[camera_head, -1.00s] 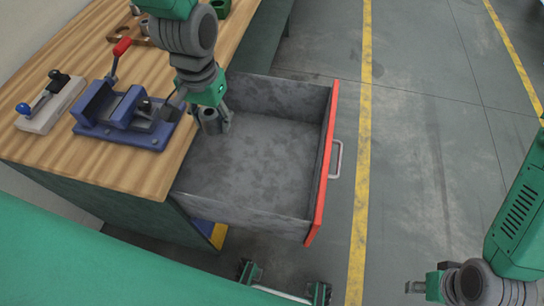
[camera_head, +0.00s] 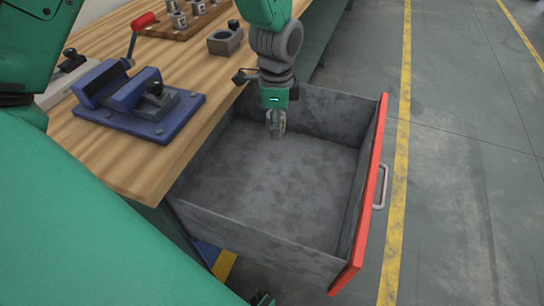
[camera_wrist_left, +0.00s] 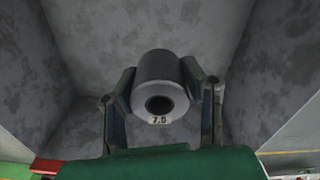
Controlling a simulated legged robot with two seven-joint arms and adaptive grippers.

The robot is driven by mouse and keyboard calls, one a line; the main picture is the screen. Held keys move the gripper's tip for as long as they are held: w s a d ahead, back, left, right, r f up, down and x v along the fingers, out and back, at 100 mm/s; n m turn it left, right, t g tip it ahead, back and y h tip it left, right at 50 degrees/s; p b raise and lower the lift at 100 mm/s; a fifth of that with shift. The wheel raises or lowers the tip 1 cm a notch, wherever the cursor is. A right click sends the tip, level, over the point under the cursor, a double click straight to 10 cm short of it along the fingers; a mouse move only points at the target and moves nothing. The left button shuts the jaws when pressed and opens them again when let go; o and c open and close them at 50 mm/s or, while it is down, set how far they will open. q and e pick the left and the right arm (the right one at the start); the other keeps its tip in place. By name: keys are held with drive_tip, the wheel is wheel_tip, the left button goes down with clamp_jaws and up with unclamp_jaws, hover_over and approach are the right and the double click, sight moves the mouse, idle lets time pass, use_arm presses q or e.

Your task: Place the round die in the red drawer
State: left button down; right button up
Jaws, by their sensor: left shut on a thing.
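The round die is a grey cylinder (camera_wrist_left: 160,85) with a dark bore and a "7.5" label, seen in the left wrist view. My left gripper (camera_head: 276,124) is shut on it, with one finger on each side. In the head view the gripper points down over the open red drawer (camera_head: 369,205), above the far part of its grey, empty floor. The drawer's red front faces right and carries a metal handle. How high the die is above the floor is hard to tell. My right gripper is out of the head view.
A wooden workbench (camera_head: 110,155) lies left of the drawer. Floor with a yellow line (camera_head: 400,165) is clear at right.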

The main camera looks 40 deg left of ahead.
sight(275, 174)
use_arm(q)
drive_tip(key=shift+w+a+f+m, duration=0.1)
drive_tip(key=shift+a+f+m, duration=0.1)
drive_tip(key=shift+f+m, duration=0.15)
wheel_tip(275, 174, down, 18)
drive_tip(key=b, duration=0.4)
drive_tip(key=shift+r, duration=0.2)
drive_tip(key=c, duration=1)
unclamp_jaws()
